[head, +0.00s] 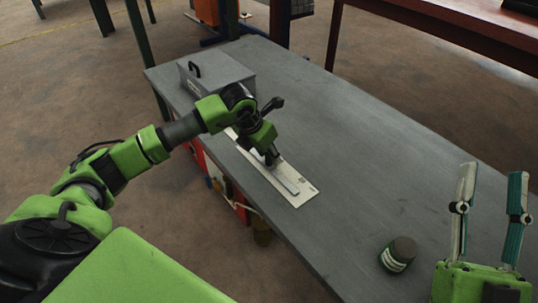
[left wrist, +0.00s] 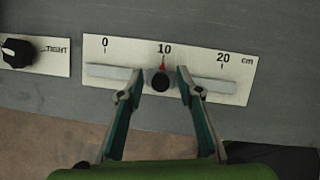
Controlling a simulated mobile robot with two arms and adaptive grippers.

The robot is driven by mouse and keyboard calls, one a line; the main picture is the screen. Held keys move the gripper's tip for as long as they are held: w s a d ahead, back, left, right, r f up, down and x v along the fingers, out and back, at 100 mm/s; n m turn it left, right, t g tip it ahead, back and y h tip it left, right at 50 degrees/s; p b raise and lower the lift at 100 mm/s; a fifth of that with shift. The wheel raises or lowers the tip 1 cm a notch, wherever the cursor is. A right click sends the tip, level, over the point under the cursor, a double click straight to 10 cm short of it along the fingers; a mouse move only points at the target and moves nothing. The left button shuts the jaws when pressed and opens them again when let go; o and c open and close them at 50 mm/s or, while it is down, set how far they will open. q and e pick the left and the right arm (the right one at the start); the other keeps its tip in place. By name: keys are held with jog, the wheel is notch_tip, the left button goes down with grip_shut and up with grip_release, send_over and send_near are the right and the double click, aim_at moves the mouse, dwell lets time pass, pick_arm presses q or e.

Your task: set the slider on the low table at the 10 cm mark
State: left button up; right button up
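The slider's dark round knob (left wrist: 160,82) sits on a pale rail (left wrist: 102,72) on a white scale plate (left wrist: 242,68) marked 0, 10 and 20 cm. Its red pointer (left wrist: 163,66) stands just under the 10 mark, in line with it as far as I can see. My left gripper (left wrist: 158,74) is open, one finger on each side of the knob with a gap to each. In the head view my left gripper (head: 271,157) is over the plate (head: 304,193) and hides the knob. My right gripper (head: 491,190) is open and empty at the right.
A dial (left wrist: 17,52) labelled TIGHT is left of the scale in the left wrist view. A grey box (head: 214,72) with a black handle stands at the far left end of the low table (head: 360,150). A dark green jar (head: 398,254) stands near my right gripper. The table's middle is clear.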

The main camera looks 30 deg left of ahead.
pick_arm(q)
jog(key=v, duration=1.1)
